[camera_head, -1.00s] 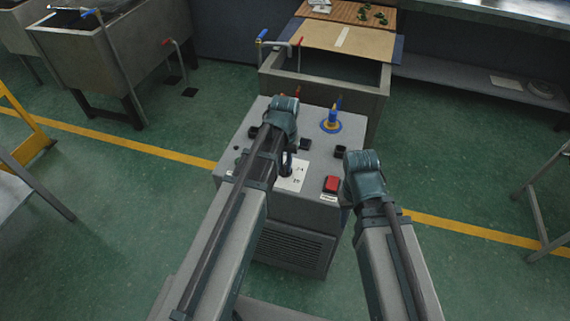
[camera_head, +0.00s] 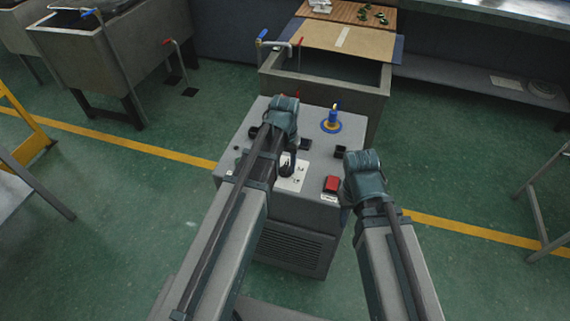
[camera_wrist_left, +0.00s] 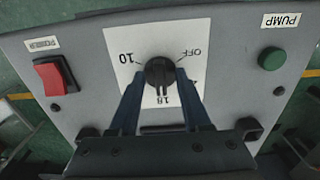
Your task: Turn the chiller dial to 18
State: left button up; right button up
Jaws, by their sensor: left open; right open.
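The chiller dial (camera_wrist_left: 160,72) is a round black knob on a white plate (camera_wrist_left: 118,50) on the chiller's grey top. In the left wrist view a pale mark on the knob points down towards the printed 18. 10 and OFF are printed at the upper left and upper right of the knob. My left gripper (camera_wrist_left: 160,84) is open, with its blue fingers on either side of the knob; I cannot tell whether they touch it. In the head view my left arm partly covers the plate. My right gripper (camera_head: 347,214) is by the chiller's right front corner, its fingers mostly hidden.
A red power switch (camera_wrist_left: 54,76) and a green pump button (camera_wrist_left: 271,59) flank the dial plate. A blue and yellow fitting (camera_head: 332,122) stands on the chiller top. A grey tank (camera_head: 372,98) stands behind.

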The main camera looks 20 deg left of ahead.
aim_at(285, 168)
pick_arm(q)
notch_tip(285, 168, up, 14)
jog(key=p, duration=1.3)
jog(key=shift+p, duration=0.4)
jog(key=shift+f, duration=0.1)
jog(key=s+d+m+y, duration=0.1)
jog(key=s+d+m, duration=0.2)
jog(key=s+d, duration=0.7)
jog(key=s, duration=0.4)
jog(key=shift+d, duration=0.3)
